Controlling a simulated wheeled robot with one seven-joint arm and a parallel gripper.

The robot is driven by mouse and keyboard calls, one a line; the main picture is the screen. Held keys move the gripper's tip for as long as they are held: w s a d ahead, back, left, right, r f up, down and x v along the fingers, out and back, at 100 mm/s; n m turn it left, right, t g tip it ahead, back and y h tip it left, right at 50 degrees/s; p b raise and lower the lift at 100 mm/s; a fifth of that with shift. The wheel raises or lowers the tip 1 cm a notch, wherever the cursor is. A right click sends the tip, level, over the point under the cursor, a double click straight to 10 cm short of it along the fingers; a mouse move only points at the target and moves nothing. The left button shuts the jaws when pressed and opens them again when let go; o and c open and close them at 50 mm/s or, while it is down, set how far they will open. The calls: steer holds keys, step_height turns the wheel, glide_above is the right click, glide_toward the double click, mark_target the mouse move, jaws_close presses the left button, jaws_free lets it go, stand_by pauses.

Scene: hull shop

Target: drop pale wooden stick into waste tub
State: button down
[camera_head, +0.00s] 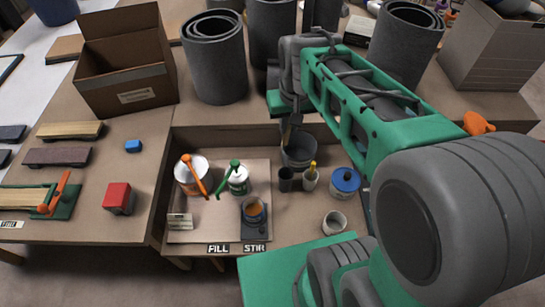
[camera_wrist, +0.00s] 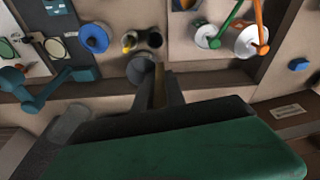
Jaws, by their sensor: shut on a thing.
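My gripper (camera_head: 291,122) points down over the back of the recessed bench, just above the grey waste tub (camera_head: 301,156). In the wrist view the gripper (camera_wrist: 163,97) is shut on the pale wooden stick (camera_wrist: 158,86), a thin tan strip between the fingers. In the head view the stick is mostly hidden by the gripper. The tub (camera_wrist: 140,69) shows just beyond the fingers in the wrist view, partly covered by them. I cannot tell whether the stick's tip is inside the rim.
In front of the tub stand a dark cup (camera_head: 286,180), a cup with a yellow-handled tool (camera_head: 310,181) and a blue-lidded jar (camera_head: 345,182). Two cans (camera_head: 192,177) with orange and green handles stand left. Large grey cylinders (camera_head: 215,60) and a cardboard box (camera_head: 127,70) stand behind.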

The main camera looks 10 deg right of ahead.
steer(key=w+d+f+m, duration=0.1)
steer(key=w+d+f, duration=0.2)
steer(key=f, duration=0.3)
steer(key=w+d+f+m+b, duration=0.1)
steer(key=w+d+f+m, duration=0.1)
steer(key=f, duration=0.4)
steer(key=w+d+f+m+h+b, duration=0.1)
steer(key=w+d+f, duration=0.4)
steer(key=w+f, duration=0.1)
steer(key=shift+w+m, duration=0.25)
steer(key=shift+m, duration=0.15)
steer(key=c, duration=1.3)
jaws_free()
steer(key=shift+r, duration=0.15)
steer(key=v, duration=0.7)
steer(key=shift+r+b, duration=0.3)
